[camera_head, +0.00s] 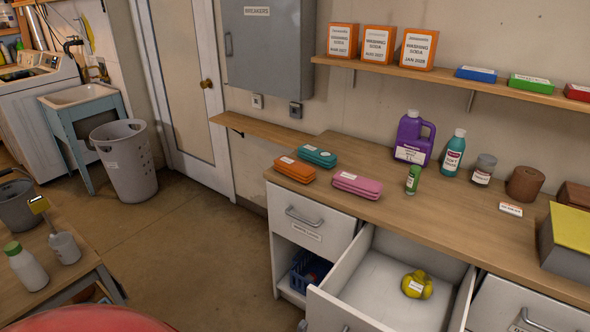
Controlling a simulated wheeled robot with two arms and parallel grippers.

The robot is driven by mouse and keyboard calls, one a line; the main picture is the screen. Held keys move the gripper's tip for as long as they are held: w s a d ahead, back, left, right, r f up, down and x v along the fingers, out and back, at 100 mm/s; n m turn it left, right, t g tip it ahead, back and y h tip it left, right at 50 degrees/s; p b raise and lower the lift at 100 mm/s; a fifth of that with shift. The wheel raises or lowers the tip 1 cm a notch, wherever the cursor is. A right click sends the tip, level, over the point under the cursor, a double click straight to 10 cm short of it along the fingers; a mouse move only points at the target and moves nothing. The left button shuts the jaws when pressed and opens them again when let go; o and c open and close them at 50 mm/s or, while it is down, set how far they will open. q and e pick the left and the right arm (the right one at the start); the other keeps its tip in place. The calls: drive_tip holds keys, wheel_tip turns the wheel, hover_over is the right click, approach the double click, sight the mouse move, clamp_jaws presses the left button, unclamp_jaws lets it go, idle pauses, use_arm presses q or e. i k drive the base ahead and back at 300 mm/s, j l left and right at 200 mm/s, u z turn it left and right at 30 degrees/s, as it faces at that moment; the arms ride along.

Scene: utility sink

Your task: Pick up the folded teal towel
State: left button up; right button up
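The folded teal towel (318,156) lies flat on the wooden countertop (405,213), near its back left part, with a small white label on top. A folded orange towel (295,170) lies just in front and to its left. A folded pink towel (357,185) lies to its front right. Neither of my grippers shows in the head view.
A green bottle (413,180) and a purple jug (412,138) stand right of the towels. A narrow shelf (262,128) adjoins the counter's back left.

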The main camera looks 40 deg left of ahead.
sight(326, 160)
drive_tip(key=j+u, duration=0.15)
drive_tip(key=u, duration=0.3)
drive_tip(key=i+j+u, duration=0.1)
drive_tip(key=u, duration=0.4)
drive_tip(key=i+j+u, duration=0.1)
drive_tip(key=u, duration=0.35)
drive_tip(key=i+j+u, duration=0.15)
drive_tip(key=i+u, duration=0.55)
drive_tip(key=i+j+z, duration=0.1)
drive_tip(key=i+z, duration=0.25)
drive_tip(key=i+j+z, duration=0.15)
drive_tip(key=z, duration=0.15)
drive_tip(key=i, duration=0.05)
